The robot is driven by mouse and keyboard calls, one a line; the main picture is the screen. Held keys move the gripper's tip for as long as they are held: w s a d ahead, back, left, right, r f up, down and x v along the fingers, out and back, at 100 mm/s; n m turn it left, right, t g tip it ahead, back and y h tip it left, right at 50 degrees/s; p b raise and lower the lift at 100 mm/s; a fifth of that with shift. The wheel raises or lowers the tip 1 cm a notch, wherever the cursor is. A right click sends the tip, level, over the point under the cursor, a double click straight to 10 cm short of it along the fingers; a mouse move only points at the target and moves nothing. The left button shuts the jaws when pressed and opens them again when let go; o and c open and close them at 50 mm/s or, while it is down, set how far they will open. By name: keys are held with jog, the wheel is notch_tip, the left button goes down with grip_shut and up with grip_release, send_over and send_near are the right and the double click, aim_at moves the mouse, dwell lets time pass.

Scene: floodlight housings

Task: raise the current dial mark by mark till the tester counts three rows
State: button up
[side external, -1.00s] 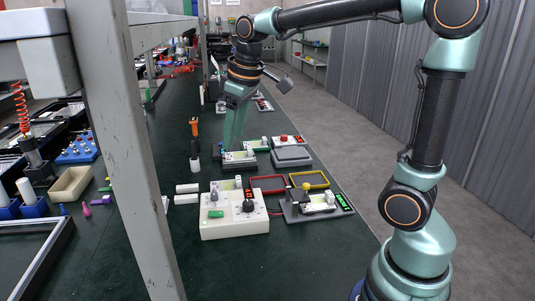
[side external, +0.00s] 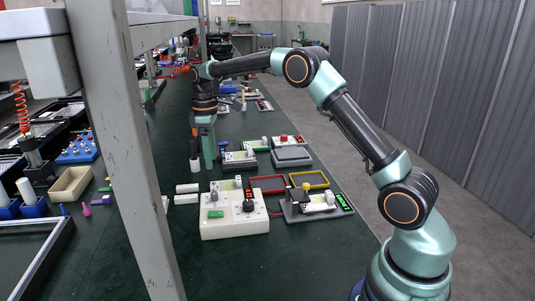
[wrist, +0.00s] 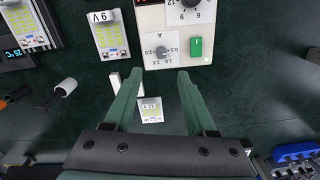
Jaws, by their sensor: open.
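The cream supply box (side external: 235,225) stands on the bench in the side view. Its grey current dial (wrist: 162,52) has a printed scale and an A mark in the wrist view; its pointer is too small to read. The larger black dial (side external: 248,206) and a green switch (wrist: 196,47) share the box face. The tester (side external: 312,210) is to the right of the box, with a lit green readout (side external: 344,201) whose rows I cannot count. My gripper (wrist: 159,75) is open and empty, its fingertips just short of the current dial in the picture, with no contact visible.
A 12 V lamp panel (wrist: 151,110) shows between my fingers, and a 9 V panel (wrist: 108,36) to their left. Red (side external: 268,184) and yellow (side external: 310,180) trays lie behind the tester. A grey post (side external: 125,160) stands in the left foreground.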

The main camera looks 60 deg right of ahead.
aim_at(214, 193)
jog(key=f, duration=1.1)
jog(key=shift+s+a, duration=0.1)
jog(key=shift+a, duration=0.1)
grip_shut()
